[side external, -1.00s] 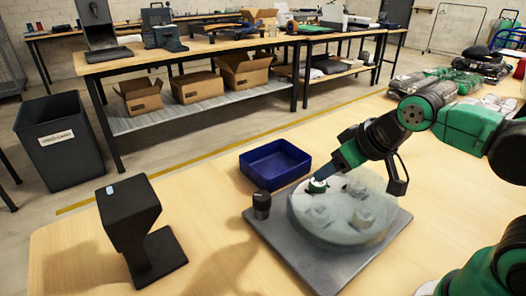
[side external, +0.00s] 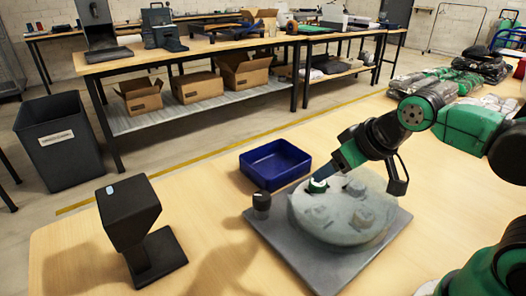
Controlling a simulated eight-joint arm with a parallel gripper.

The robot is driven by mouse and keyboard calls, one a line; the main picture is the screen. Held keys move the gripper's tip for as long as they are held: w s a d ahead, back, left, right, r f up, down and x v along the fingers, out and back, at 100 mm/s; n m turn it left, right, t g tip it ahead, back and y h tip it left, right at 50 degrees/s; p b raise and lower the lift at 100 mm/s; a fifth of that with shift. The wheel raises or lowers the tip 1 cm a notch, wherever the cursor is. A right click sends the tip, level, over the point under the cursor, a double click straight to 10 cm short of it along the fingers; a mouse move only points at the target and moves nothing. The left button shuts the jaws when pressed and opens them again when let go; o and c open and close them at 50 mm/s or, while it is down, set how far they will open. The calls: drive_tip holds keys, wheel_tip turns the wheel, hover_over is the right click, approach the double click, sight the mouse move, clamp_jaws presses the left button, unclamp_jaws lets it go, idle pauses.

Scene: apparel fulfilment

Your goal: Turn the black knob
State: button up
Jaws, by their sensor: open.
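A small black knob (side external: 261,201) with a pale mark on top stands at the left corner of a grey base plate (side external: 296,258). A round, pale grey-green disc (side external: 338,232) with several raised bumps sits on the plate, to the right of the knob. My gripper (side external: 322,184) reaches down from the upper right over the far left part of the disc, apart from the knob and to its right. It is open. A small green and white piece (side external: 317,185) shows at its tip; I cannot tell whether they touch.
An empty blue tray (side external: 275,165) lies behind the plate. A black scanner-like stand (side external: 140,235) is at the left. Bagged clothes (side external: 455,88) lie at the back right. The wooden table is clear between the stand and the plate.

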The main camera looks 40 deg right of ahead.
sight(262, 195)
drive_tip(key=shift+o, duration=1.1)
drive_tip(key=shift+w+r, duration=0.1)
drive_tip(key=shift+w+a+r+n+g, duration=0.2)
drive_tip(key=shift+w+n+g, duration=0.1)
drive_tip(key=shift+n, duration=0.1)
drive_tip(key=w+a+f+n+g, duration=0.1)
drive_tip(key=w+a+n+g, duration=0.1)
drive_tip(key=w+n, duration=0.1)
drive_tip(key=w+a+f+n+g, duration=0.1)
drive_tip(key=w+a+n+g, duration=0.1)
drive_tip(key=w+n, duration=0.1)
drive_tip(key=w+a+f+n+g, duration=0.1)
drive_tip(key=w+a+n+g, duration=0.1)
drive_tip(key=n, duration=0.1)
drive_tip(key=shift+w+a+f+n, duration=0.2)
drive_tip(key=shift+w+a+n, duration=0.1)
drive_tip(key=shift+w+a, duration=0.1)
drive_tip(key=shift+w+a+f+g, duration=0.15)
drive_tip(key=shift+f+g, duration=0.15)
drive_tip(key=shift+f, duration=2.75)
clamp_jaws()
